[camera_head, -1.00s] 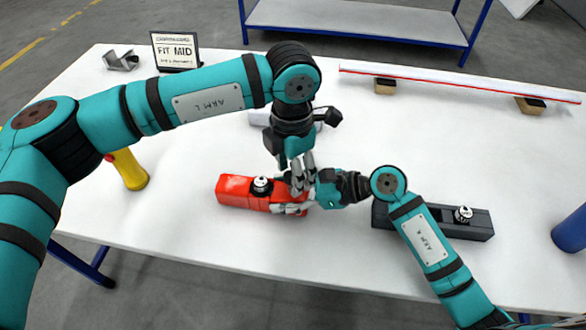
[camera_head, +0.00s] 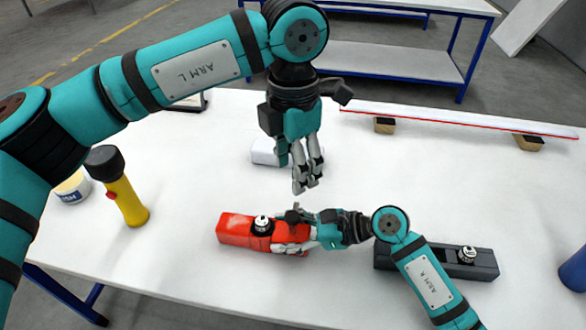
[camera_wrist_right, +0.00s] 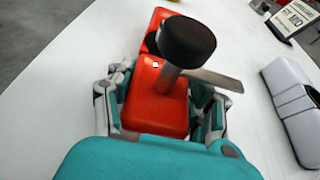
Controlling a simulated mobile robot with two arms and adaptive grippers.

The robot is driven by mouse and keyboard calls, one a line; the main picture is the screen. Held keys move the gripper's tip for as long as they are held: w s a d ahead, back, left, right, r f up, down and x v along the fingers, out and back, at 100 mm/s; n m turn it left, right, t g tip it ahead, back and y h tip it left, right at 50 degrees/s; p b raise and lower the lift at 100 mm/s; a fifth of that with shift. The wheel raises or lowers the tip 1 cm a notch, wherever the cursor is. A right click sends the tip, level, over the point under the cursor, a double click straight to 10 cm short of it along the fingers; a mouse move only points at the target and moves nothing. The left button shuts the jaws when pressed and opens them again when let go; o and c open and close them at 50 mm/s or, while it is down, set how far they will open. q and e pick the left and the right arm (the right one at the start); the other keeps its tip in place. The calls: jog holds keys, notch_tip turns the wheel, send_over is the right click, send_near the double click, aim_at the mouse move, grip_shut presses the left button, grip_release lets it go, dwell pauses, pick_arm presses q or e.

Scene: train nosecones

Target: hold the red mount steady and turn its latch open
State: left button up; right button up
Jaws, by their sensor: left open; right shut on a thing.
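The red mount (camera_head: 236,230) lies on the white table in the head view and fills the middle of the right wrist view (camera_wrist_right: 155,103). A round black-and-white fitting (camera_head: 262,226) sits on its top. A dark-topped latch knob (camera_head: 294,214) stands near its right end; in the right wrist view the knob (camera_wrist_right: 188,40) is on a grey post, with a flat lever (camera_wrist_right: 214,79) pointing right. My right gripper (camera_head: 290,240) is shut on the mount's right end, fingers along both sides. My left gripper (camera_head: 308,186) is open, empty, above and behind the knob, apart from it.
A dark grey mount (camera_head: 440,261) lies right of the red one, behind my right arm. A white block (camera_head: 264,151) lies behind my left gripper. A yellow flashlight (camera_head: 125,200) stands at left. A long red-edged rail (camera_head: 460,122) rests on wooden blocks at the back.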

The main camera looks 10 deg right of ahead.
jog(key=shift+f, duration=0.2)
jog(key=o, duration=1.4)
jog(key=shift+d+r, duration=0.1)
jog(key=shift+c, duration=0.2)
